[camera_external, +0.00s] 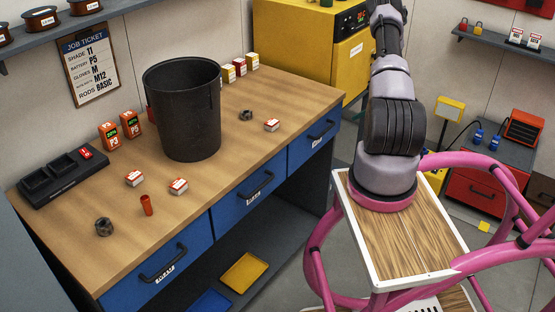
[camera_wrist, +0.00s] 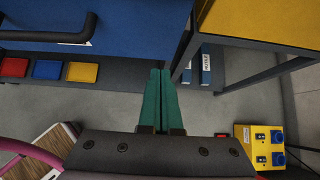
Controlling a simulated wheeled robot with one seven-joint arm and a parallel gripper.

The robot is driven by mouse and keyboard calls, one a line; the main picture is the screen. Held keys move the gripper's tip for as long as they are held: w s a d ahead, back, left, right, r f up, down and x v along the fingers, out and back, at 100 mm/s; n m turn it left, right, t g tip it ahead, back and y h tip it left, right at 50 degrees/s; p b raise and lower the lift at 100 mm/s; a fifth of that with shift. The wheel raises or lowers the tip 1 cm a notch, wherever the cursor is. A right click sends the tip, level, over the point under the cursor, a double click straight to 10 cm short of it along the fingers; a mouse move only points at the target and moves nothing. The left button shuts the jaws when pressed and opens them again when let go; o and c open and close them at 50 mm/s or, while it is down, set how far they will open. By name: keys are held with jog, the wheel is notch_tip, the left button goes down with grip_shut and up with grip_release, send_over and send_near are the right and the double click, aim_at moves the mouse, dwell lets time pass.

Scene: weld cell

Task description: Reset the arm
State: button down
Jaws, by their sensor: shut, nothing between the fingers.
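My gripper (camera_wrist: 160,98) shows in the wrist view as two green fingers pressed together, with nothing between them. It points at the gap between a blue drawer front (camera_wrist: 130,20) and a yellow cabinet (camera_wrist: 265,22), with grey floor below. In the external view my arm rises from its wooden-topped base on the right. Its upper end runs out of the top of the picture, so my gripper is hidden there.
The workbench (camera_external: 105,255) left of my arm holds a black bin (camera_external: 182,110), small boxes and a charger (camera_external: 62,178). A yellow cabinet (camera_external: 290,40) stands behind. A red cabinet (camera_external: 480,190) is at right. Bare floor shows between bench and base.

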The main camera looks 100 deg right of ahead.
jog(key=v, duration=0.6)
jog(key=shift+s, duration=0.25)
jog(key=shift+a+r, duration=0.1)
